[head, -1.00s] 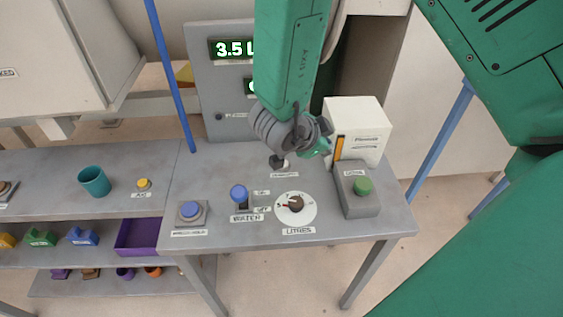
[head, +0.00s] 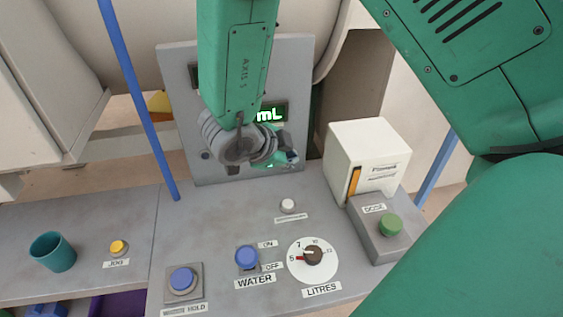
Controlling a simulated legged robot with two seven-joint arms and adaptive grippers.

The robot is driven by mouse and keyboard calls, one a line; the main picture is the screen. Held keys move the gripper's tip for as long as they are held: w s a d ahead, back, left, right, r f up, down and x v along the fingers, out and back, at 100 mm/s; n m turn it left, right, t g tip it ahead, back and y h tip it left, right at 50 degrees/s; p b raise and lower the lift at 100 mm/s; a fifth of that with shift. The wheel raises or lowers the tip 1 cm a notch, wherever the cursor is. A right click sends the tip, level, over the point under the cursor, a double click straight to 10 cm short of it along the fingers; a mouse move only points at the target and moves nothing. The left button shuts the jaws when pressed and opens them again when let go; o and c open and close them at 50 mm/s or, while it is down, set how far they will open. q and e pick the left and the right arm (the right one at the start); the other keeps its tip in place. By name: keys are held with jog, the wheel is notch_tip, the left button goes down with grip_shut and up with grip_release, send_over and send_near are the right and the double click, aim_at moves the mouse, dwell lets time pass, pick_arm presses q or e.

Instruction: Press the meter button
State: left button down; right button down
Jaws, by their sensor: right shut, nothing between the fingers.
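My right gripper (head: 290,158) is shut and empty, raised in front of the upright grey display panel (head: 301,70). Its arm hides much of the panel, but a green "mL" readout (head: 270,115) shows beside it. A small dark round knob or button (head: 205,156) is low on the panel's left. A small white button (head: 288,205) with an unreadable label stands on the bench below the gripper, apart from it. I cannot tell by label which is the meter button. My left gripper is out of view.
The bench (head: 215,215) holds a blue HOLD button (head: 182,279), a blue WATER switch (head: 247,257), a LITRES dial (head: 313,258) and a green button (head: 391,225). A white box (head: 368,150) stands right. A blue pole (head: 138,100) rises left, near a teal cup (head: 52,252).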

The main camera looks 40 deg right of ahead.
aim_at(287, 203)
jog(key=f+b, duration=0.3)
jog(key=shift+w+a+f, duration=0.1)
jog(key=shift+a+f, duration=0.2)
jog(key=shift+f, duration=0.1)
notch_tip(287, 203, down, 8)
jog(key=b, duration=0.8)
jog(key=shift+r, duration=0.1)
jog(key=shift+d+f, duration=0.1)
jog(key=shift+f, duration=0.45)
jog(key=shift+d, duration=0.1)
